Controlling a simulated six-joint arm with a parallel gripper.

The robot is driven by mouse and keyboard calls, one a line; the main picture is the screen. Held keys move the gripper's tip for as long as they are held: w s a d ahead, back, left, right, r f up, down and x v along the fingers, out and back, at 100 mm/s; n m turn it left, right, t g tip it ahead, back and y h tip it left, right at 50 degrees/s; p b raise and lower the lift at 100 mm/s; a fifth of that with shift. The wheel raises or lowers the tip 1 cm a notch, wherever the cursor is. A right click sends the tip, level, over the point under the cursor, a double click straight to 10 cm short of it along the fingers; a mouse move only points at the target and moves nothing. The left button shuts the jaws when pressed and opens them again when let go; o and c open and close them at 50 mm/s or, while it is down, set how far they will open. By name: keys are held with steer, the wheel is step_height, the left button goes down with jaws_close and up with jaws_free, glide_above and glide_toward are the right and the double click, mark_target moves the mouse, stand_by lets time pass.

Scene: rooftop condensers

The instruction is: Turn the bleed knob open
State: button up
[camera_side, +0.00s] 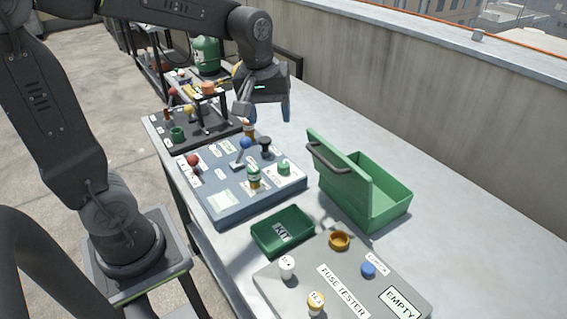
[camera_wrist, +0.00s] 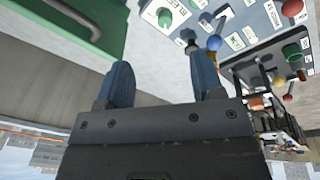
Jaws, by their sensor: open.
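A blue-grey panel (camera_side: 222,203) on the bench carries several controls. A black knob (camera_side: 265,144) stands at its far right corner, and it also shows in the wrist view (camera_wrist: 188,36). A green knob (camera_side: 284,168) sits nearer along the right edge, and it also shows in the wrist view (camera_wrist: 164,18). A label that seems to read BLEED (camera_wrist: 178,13) lies beside them; I cannot tell for sure which it names. My gripper (camera_side: 264,110) is open and empty above the panel's far end, apart from the knobs. Its two blue fingers (camera_wrist: 161,72) show in the wrist view.
A blue-ball lever (camera_side: 245,143) stands left of the black knob. A green toolbox (camera_side: 384,207) with its lid raised is close on the right. A kit tray (camera_side: 258,236) and a fuse tester (camera_side: 300,300) are nearer. A dark board (camera_side: 170,150) with several fittings lies beyond.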

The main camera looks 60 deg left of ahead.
mark_target(283, 164)
steer(key=w+a+f+n+g, duration=0.2)
steer(key=w+a+f+n, duration=0.2)
steer(key=w+f+n, duration=0.25)
steer(key=shift+m, duration=0.35)
steer(key=f, duration=1.3)
steer(key=shift+a, duration=0.2)
steer(key=c, duration=0.9)
